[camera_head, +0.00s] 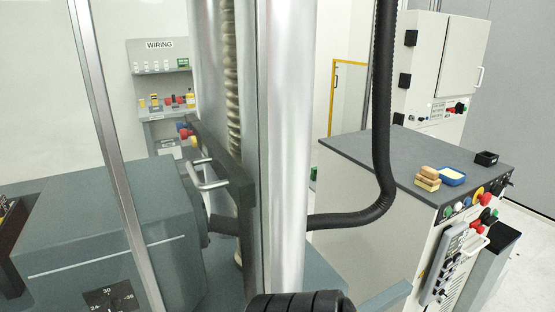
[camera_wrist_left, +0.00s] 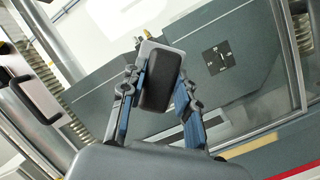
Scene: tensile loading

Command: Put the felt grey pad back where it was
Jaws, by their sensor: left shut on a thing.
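In the left wrist view, my left gripper (camera_wrist_left: 158,92) is shut on a dark, rounded block with a light grey layer behind it, which looks like the felt grey pad (camera_wrist_left: 159,82). The blue-lined fingers stand on either side of it. The pad is held up in front of the grey machine housing (camera_wrist_left: 240,75), and I cannot tell how far apart they are. I cannot make out the pad or my left gripper in the head view. My right gripper is in neither view.
In the head view, a testing machine with steel columns (camera_head: 288,150) and a thick black hose (camera_head: 382,130) fills the middle. At right, a cabinet top (camera_head: 385,158) holds tan blocks (camera_head: 428,177), a blue tray (camera_head: 453,181) and a black box (camera_head: 486,158). Behind is a WIRING board (camera_head: 160,56).

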